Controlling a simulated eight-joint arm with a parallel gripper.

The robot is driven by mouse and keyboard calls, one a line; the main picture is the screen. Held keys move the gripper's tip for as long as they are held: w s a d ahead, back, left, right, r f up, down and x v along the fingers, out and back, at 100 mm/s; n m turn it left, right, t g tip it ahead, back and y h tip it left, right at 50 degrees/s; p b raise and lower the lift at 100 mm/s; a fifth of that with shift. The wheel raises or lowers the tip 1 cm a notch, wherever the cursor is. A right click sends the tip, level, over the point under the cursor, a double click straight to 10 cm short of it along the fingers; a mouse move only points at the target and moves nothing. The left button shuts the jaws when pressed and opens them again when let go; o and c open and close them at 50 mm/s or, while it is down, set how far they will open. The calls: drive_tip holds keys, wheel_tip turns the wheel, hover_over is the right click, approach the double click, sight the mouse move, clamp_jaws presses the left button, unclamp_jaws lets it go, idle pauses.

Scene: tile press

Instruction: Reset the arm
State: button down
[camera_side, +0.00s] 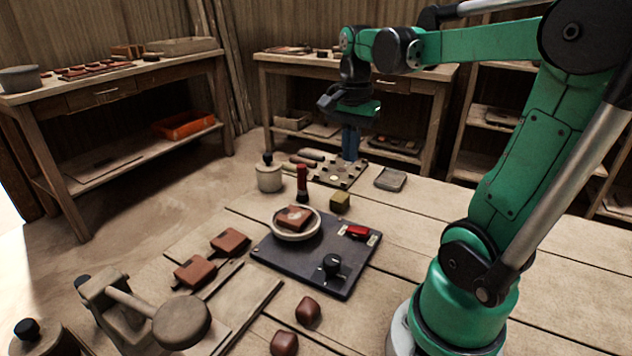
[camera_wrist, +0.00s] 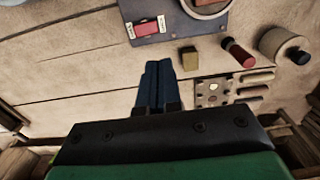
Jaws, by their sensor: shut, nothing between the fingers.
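My gripper (camera_side: 350,143) hangs from my green arm above the far part of the work table, fingers pointing down. Its two blue-grey fingers are closed together with nothing between them; they also show in the wrist view (camera_wrist: 158,85). In the side view they appear in front of the far edge of a tray with round pieces (camera_side: 335,176). In the wrist view the same tray (camera_wrist: 205,101) lies just right of the fingers. The fingers appear to be above the table; the exact height is unclear.
A dark press plate (camera_side: 284,270) holds a ring with a red-brown tile (camera_side: 295,217), a red switch (camera_side: 357,232) and a black knob (camera_side: 332,263). Nearby stand a red-handled stamp (camera_side: 302,182), a brass cube (camera_side: 340,201) and a lidded jar (camera_side: 269,176). Table right of the plate is clear.

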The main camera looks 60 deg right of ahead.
idle(0.3)
drive_tip(key=w+a+f+n+t, duration=0.2)
drive_tip(key=a+n+t, duration=0.1)
drive_tip(key=a+n, duration=0.55)
drive_tip(key=w+a+f+n+t, duration=0.15)
drive_tip(key=a+n+t, duration=0.25)
drive_tip(key=a+n, duration=0.4)
wheel_tip(320, 180, up, 3)
drive_tip(key=m+g, duration=0.9)
drive_tip(key=m, duration=0.8)
hover_over(363, 230)
drive_tip(key=w, duration=0.3)
drive_tip(key=shift+n, duration=0.25)
drive_tip(key=f, duration=0.4)
drive_tip(key=s+f, duration=0.1)
drive_tip(key=f, duration=0.3)
drive_tip(key=s+f, duration=0.1)
drive_tip(key=f, duration=0.4)
drive_tip(key=shift+s+f, duration=0.1)
drive_tip(key=shift+s, duration=0.15)
